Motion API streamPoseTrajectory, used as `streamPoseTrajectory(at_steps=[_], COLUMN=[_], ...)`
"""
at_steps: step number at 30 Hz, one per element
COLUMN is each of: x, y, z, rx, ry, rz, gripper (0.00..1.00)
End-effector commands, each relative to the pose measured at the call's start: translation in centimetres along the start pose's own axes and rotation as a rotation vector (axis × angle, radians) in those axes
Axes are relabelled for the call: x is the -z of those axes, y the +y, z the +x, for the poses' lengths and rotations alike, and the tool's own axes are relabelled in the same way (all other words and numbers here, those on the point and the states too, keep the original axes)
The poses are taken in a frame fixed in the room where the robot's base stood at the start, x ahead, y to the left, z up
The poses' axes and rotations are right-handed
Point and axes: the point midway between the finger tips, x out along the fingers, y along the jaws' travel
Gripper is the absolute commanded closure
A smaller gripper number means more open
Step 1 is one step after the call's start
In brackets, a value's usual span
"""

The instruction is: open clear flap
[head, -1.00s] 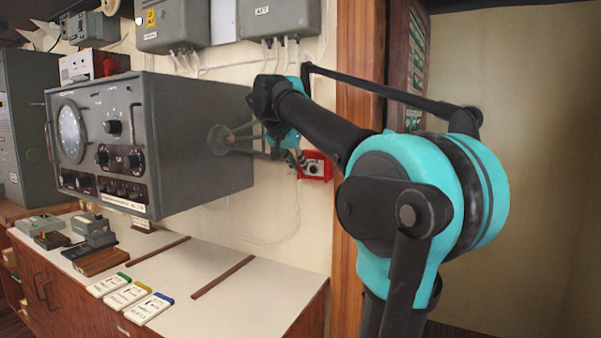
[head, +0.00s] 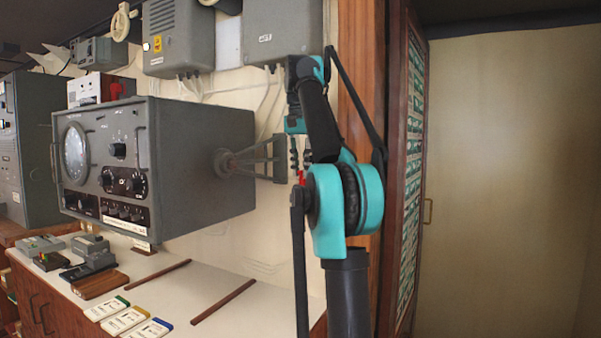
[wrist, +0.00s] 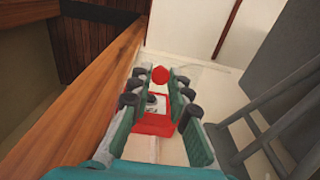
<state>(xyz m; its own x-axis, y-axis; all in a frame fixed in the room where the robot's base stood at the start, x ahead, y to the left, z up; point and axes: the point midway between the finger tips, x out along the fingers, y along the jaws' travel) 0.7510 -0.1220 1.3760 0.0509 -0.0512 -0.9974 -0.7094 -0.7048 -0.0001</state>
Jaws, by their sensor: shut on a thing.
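A small red box (wrist: 152,124) with a dark switch and a pale face sits on the wall between my gripper's fingers in the wrist view. A round red part (wrist: 159,75) shows just beyond it. In the head view only a sliver of the red box (head: 303,181) shows beside my arm. My gripper (wrist: 158,88) points down at the box, its fingers on either side; it also shows in the head view (head: 300,160). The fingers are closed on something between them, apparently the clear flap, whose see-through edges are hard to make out.
A grey radar-like console (head: 190,160) stands left of my gripper, its wall bracket (head: 262,158) close by. Grey boxes (head: 280,32) with cables hang above. A wooden post (head: 362,100) stands right, close to my arm. The counter (head: 225,285) lies below.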

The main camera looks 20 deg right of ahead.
Motion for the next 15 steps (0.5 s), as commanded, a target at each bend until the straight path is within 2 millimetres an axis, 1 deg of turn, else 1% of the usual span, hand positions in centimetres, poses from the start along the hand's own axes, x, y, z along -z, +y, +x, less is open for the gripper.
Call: streamPoseTrajectory(at_steps=[3, 15], x=[0.34, 0.62], y=[-0.01, -0.01], z=[-0.29, -0.55], rx=[0.001, 0.001], ry=[0.006, 0.01], rz=[0.001, 0.001], gripper=[1.0, 1.0])
